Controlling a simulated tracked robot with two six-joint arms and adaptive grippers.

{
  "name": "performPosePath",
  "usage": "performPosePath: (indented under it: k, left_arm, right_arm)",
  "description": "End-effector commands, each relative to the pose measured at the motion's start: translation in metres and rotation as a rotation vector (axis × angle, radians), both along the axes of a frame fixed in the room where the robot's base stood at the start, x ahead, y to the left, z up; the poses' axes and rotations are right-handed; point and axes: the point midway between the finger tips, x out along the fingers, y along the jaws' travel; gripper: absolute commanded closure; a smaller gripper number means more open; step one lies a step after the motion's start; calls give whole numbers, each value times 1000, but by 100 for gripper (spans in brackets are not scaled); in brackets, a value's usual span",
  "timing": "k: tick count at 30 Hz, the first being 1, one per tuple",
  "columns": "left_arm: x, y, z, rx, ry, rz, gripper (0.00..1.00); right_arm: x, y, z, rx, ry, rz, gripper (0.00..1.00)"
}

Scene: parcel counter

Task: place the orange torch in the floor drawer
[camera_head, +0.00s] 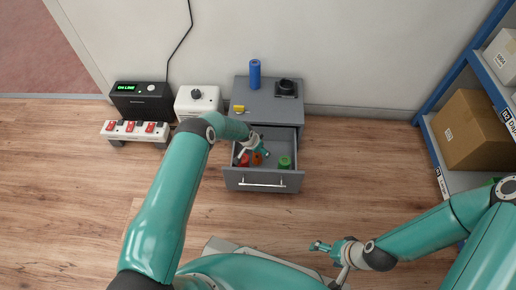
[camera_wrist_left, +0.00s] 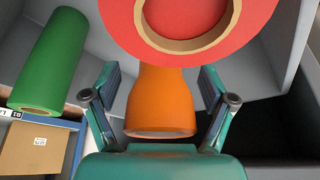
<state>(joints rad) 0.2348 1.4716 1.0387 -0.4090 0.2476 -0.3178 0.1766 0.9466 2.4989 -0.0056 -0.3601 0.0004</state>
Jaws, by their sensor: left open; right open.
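The orange torch (camera_head: 257,158) is inside the open floor drawer (camera_head: 263,182). In the left wrist view the torch (camera_wrist_left: 165,100) shows between the fingers of my left gripper (camera_wrist_left: 160,80), which are apart, with a gap on both sides. In the head view my left gripper (camera_head: 262,150) is over the drawer beside the torch. A red roll (camera_wrist_left: 190,15) covers the torch's far part in the wrist view; it also shows in the drawer in the head view (camera_head: 243,161). My right gripper (camera_head: 318,247) is open and empty above the floor.
A green roll (camera_head: 284,163) is in the drawer's right side. On the cabinet (camera_head: 268,112) stand a blue cylinder (camera_head: 254,74) and a black object (camera_head: 286,88). A power strip (camera_head: 136,130) is at left; a shelf with boxes (camera_head: 472,130) is at right.

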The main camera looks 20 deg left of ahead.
Motion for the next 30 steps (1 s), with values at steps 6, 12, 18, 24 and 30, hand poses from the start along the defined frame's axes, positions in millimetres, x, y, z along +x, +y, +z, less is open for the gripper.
performPosePath:
  k: [6, 12, 18, 24, 30]
  left_arm:
    - [0, 0, 1, 0, -1, 0, 16]
    - [-4, 2, 16, 1, 0, -1, 16]
    - [-17, 7, 52, 1, 0, -1, 16]
    - [-31, 13, 88, 0, 0, -1, 16]
    - [-40, 16, 107, 0, -1, 0, 16]
  right_arm:
    - [0, 0, 0, 0, 0, 0, 17]
    - [0, 0, 11, 0, 0, 0, 17]
    - [0, 0, 35, 0, 0, 0, 17]
    - [0, 0, 54, 0, 0, 0, 17]
    - [0, 0, 60, 0, 0, 0, 17]
